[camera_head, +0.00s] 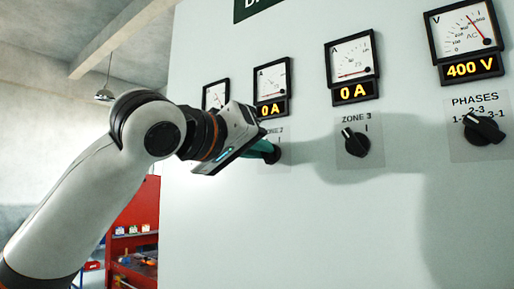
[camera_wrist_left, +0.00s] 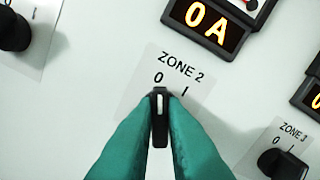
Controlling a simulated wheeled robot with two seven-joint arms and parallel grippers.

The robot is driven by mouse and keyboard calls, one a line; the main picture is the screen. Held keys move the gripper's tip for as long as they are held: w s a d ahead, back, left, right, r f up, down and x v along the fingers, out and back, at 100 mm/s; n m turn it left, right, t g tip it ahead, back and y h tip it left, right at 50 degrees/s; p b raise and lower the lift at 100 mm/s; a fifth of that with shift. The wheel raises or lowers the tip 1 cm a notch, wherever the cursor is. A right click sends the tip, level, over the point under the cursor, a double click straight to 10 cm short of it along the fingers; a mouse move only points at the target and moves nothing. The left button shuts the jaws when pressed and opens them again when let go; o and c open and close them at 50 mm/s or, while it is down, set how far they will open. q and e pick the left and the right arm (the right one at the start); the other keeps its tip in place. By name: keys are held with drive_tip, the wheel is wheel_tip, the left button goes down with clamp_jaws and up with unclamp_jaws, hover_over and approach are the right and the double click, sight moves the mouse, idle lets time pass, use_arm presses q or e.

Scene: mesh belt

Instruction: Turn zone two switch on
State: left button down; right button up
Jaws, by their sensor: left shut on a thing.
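The zone two switch (camera_wrist_left: 160,106) is a black rotary knob with a white mark, under the printed label "ZONE 2" with 0 and I positions. In the left wrist view its white mark points up, closer to the 0 than to the I. My left gripper (camera_wrist_left: 160,120) has its green fingers shut on the knob, one on each side. In the head view my left gripper (camera_head: 268,152) reaches the panel from the left and covers most of the knob. The display above zone two (camera_head: 272,108) reads 0 A. My right gripper is not in view.
The zone three switch (camera_head: 355,142) sits to the right on the same pale panel (camera_head: 330,220), under a 0 A display. A phases knob (camera_head: 484,129) and 400 V meter are farther right. Another black knob (camera_wrist_left: 14,30) lies left of zone two. A red cabinet (camera_head: 135,225) stands behind my arm.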

use_arm(q)
drive_tip(key=m+p, duration=0.2)
drive_tip(key=m, duration=0.3)
drive_tip(key=m+p, duration=0.2)
drive_tip(key=m, duration=0.4)
drive_tip(key=shift+s+d, duration=0.15)
drive_tip(key=shift+m, duration=0.4)
drive_tip(key=c, duration=1.5)
unclamp_jaws()
drive_tip(key=shift+s, duration=0.1)
